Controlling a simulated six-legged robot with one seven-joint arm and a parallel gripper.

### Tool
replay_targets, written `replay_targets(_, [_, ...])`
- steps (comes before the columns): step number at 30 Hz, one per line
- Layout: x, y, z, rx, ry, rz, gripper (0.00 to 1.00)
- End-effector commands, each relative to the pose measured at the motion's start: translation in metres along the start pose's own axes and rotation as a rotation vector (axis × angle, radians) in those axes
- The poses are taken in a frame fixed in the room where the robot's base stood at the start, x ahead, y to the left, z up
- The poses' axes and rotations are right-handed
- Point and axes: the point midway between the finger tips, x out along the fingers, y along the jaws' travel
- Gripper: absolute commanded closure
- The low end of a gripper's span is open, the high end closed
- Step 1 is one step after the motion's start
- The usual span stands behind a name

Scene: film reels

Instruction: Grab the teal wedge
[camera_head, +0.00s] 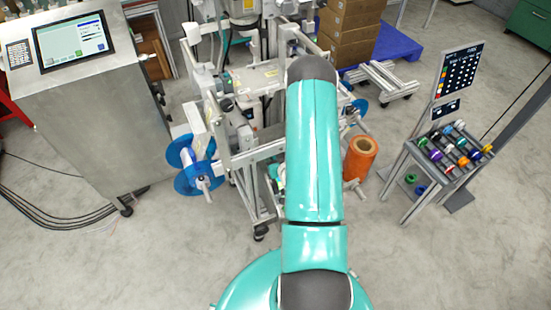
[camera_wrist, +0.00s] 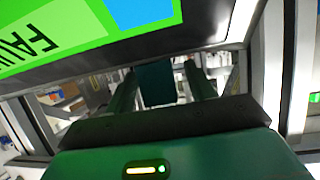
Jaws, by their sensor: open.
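In the wrist view, a dark teal block (camera_wrist: 155,84), which looks to be the teal wedge, shows between the two fingers of my gripper (camera_wrist: 160,68). In the head view, my own arm hides the gripper and the wedge.
A green panel with large dark letters (camera_wrist: 45,40) hangs close above my gripper, in a dark frame. The metal reel machine (camera_head: 250,75) surrounds the arm's far end. An orange roll (camera_head: 360,158) and blue reels (camera_head: 188,165) stick out beside it. Floor nearer me is clear.

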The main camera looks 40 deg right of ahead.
Motion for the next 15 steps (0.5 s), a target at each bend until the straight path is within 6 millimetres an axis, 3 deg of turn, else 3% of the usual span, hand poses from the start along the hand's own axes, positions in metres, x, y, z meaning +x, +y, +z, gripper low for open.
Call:
replay_targets(8, [0.0040, -0.0002, -0.0004, 0.000, 0.000, 0.000, 0.47])
replay_targets(15, [0.0037, 0.0000, -0.0004, -0.001, 0.000, 0.000, 0.93])
